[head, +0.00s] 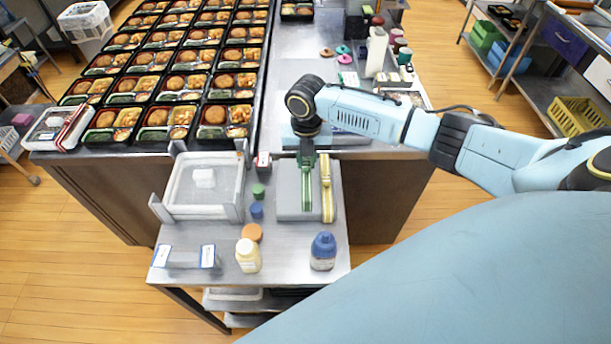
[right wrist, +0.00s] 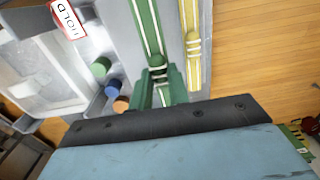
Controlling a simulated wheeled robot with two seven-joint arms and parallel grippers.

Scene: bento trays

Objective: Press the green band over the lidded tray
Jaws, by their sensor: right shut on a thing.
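The green band (head: 307,188) lies lengthwise on a grey block (head: 287,203), beside a yellow band (head: 327,188). My right gripper (head: 306,158) is at the far end of the green band and shut on it. In the right wrist view the green band (right wrist: 148,30) runs away from the fingertips (right wrist: 159,75), which partly hide its end. The band still lies along the block. A tray with a pale lid and red edging (head: 58,128) sits at the left end of the long table, far from my right gripper. My left gripper is not in view.
A clear bin (head: 206,212) with a white item stands left of the block. Green, blue and orange caps (head: 252,232), a cream bottle (head: 248,256) and a blue-topped bottle (head: 323,252) stand nearby. Rows of filled bento trays (head: 160,115) cover the table's left side.

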